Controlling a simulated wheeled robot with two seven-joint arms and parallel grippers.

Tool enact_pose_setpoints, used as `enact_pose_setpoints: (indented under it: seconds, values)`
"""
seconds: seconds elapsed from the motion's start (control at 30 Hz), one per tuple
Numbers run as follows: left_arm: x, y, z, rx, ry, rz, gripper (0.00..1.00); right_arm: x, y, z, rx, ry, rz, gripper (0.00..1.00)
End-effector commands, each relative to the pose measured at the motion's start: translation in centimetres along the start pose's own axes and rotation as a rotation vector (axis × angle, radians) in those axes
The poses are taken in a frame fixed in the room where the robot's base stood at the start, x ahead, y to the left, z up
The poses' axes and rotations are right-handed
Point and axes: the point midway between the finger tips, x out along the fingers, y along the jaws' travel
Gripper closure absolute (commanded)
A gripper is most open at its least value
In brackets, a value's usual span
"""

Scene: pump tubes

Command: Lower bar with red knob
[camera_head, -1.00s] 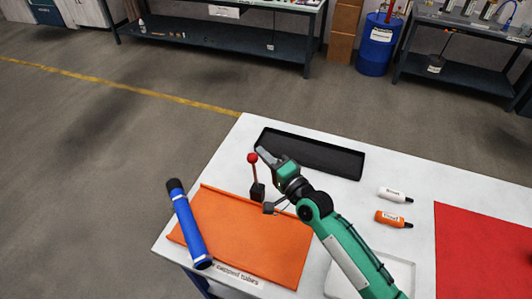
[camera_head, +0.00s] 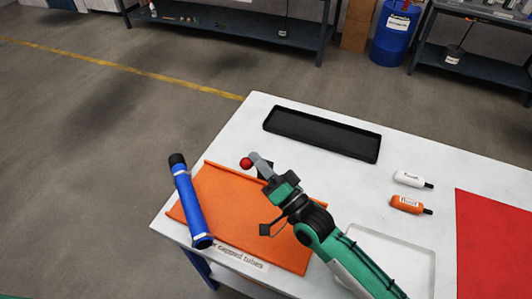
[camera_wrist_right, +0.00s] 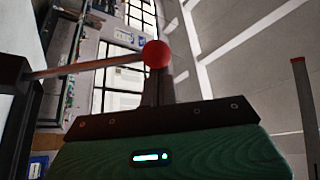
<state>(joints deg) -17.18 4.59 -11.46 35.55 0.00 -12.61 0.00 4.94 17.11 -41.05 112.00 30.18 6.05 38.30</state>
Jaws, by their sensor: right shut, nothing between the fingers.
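The red knob (camera_head: 246,163) shows at the left of my right gripper's tip, near the back edge of the orange mat (camera_head: 222,196). In the right wrist view the red knob (camera_wrist_right: 157,54) shows at the end of a thin bar (camera_wrist_right: 95,65) that comes in from the left. My right gripper (camera_head: 257,160) is shut and empty, with its tip beside or against the knob; I cannot tell whether they touch. The gripper hides the bar and most of its base in the head view. The shut fingers (camera_wrist_right: 158,88) show just below the knob in the wrist view. My left gripper is not in view.
A blue tube with a black cap (camera_head: 190,205) lies across the mat's left edge. A black tray (camera_head: 322,134) lies behind the gripper. White (camera_head: 408,178) and orange (camera_head: 405,204) bottles lie right, before a red mat (camera_head: 500,240). The white table (camera_head: 225,140) is clear at back left.

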Motion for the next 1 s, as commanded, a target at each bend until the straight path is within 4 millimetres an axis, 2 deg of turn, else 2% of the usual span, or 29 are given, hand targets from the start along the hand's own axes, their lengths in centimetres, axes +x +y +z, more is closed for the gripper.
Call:
enact_pose_setpoints:
  seconds: [0.03,0.17,0.5,1.0]
  values:
    - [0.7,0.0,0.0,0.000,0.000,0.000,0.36,-0.6,0.1,1.1,0.008,0.000,0.003,1.00]
    - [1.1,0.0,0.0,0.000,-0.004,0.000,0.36,-1.5,0.0,2.6,0.008,-0.001,0.004,1.00]
    - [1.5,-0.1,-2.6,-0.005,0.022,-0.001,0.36,-3.3,0.6,5.7,0.007,-0.001,0.005,1.00]
    - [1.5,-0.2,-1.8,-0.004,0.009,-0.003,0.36,-4.0,1.0,6.9,0.007,-0.001,0.004,1.00]
